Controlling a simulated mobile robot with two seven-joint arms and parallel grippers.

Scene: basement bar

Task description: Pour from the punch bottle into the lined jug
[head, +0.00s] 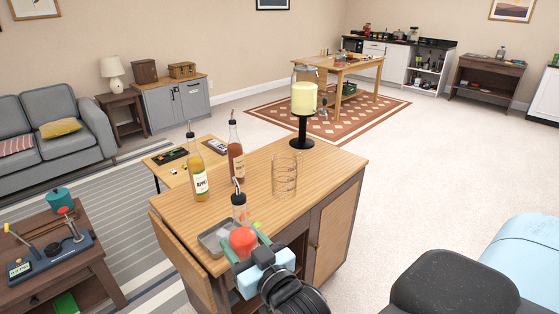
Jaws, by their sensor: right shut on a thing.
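The punch bottle (239,213) has a dark pour spout at its top and red content low down. It stands roughly upright at the near edge of the wooden cabinet top. My right gripper (246,242) is shut on its lower part, and the fingers hide some of it. Whether its base touches the top is hidden. The lined jug (285,175) is clear, with thin brown rings around it. It stands upright on the cabinet top, behind and right of the bottle, apart from it. It looks empty. My left gripper is not in view.
On the cabinet top (260,165) stand a yellow bottle (198,175), a reddish-brown bottle (235,155) and a black stand with a pale cylinder (303,118). A grey tray (214,238) lies left of my gripper. The wood right of the jug is clear.

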